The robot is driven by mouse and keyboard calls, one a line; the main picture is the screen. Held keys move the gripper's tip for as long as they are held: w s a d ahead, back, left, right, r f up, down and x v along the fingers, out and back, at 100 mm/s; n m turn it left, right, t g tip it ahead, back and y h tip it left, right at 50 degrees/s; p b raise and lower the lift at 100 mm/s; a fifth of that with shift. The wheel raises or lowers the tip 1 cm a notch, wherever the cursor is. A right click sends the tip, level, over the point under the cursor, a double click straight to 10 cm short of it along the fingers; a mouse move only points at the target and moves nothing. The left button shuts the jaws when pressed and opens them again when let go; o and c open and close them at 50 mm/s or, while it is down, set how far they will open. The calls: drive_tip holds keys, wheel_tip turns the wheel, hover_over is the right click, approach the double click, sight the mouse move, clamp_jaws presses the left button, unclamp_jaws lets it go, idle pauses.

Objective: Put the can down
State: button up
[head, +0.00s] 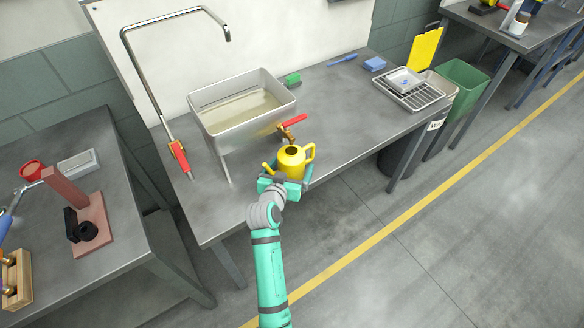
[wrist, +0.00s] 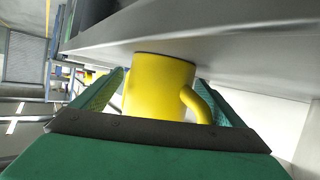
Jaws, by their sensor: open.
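The yellow can (head: 291,161), with an open dark top, a handle on its right and a spout on its left, is upright near the front edge of the bench (head: 335,135). It sits just below the red-handled brass tap (head: 292,124). My teal gripper (head: 288,172) is open, with one finger on each side of the can. In the wrist view the can (wrist: 155,88) stands between the two spread fingers, with a visible gap on the handle side. The can's base is hidden by my gripper, so I cannot tell whether it touches the bench.
A metal tank (head: 240,105) on legs stands behind the can. A bent pipe (head: 125,70) rises at its left. The bench right of the can is clear.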

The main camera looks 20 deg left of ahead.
drive_tip(key=v, duration=1)
drive_tip(key=shift+s+r, duration=0.15)
drive_tip(key=shift+s, duration=0.2)
drive_tip(key=shift+c, duration=0.4)
clamp_jaws()
drive_tip(key=shift+a, duration=0.1)
idle(0.4)
drive_tip(key=shift+s, duration=0.2)
idle(0.3)
